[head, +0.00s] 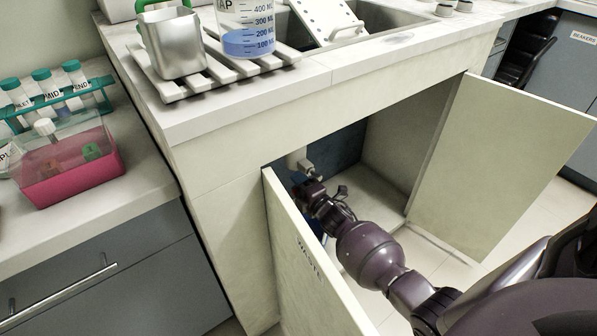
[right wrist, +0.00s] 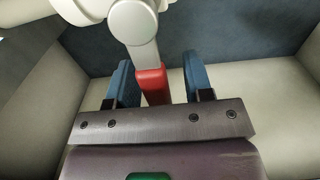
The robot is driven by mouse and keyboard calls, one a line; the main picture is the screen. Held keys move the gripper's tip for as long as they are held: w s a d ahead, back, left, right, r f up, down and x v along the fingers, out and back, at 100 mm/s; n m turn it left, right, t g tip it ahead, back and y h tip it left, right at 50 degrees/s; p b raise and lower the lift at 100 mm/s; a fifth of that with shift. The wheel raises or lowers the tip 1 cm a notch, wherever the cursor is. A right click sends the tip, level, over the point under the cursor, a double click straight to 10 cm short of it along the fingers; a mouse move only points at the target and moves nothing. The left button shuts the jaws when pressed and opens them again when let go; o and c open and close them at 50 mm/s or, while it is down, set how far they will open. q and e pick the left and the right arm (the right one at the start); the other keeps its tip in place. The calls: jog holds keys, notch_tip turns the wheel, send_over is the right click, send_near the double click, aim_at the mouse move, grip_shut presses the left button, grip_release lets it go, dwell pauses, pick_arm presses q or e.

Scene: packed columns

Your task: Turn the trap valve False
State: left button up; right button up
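The trap valve has a red handle (right wrist: 151,84) hanging from a pale grey pipe fitting (right wrist: 135,22) in the right wrist view. My right gripper (right wrist: 158,78) is open, with one blue finger on each side of the red handle. The handle sits nearer the left finger, and a clear gap shows on its right. I cannot tell whether the left finger touches it. In the head view my right arm reaches into the open cabinet below the sink, near a white pipe (head: 297,160); the handle is hidden there. My left gripper is not in view.
The left cabinet door (head: 305,265) and right door (head: 500,165) stand open on either side of my right arm. The counter (head: 240,108) is above it. A metal beaker (head: 172,42) and a measuring beaker (head: 246,28) stand on a slatted rack. The cabinet floor looks clear.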

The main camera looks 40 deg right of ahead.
jog(key=s+p, duration=0.2)
jog(key=s, duration=0.8)
jog(key=shift+s+a+p, duration=0.3)
jog(key=shift+s+p, duration=0.05)
jog(key=shift+s, duration=0.05)
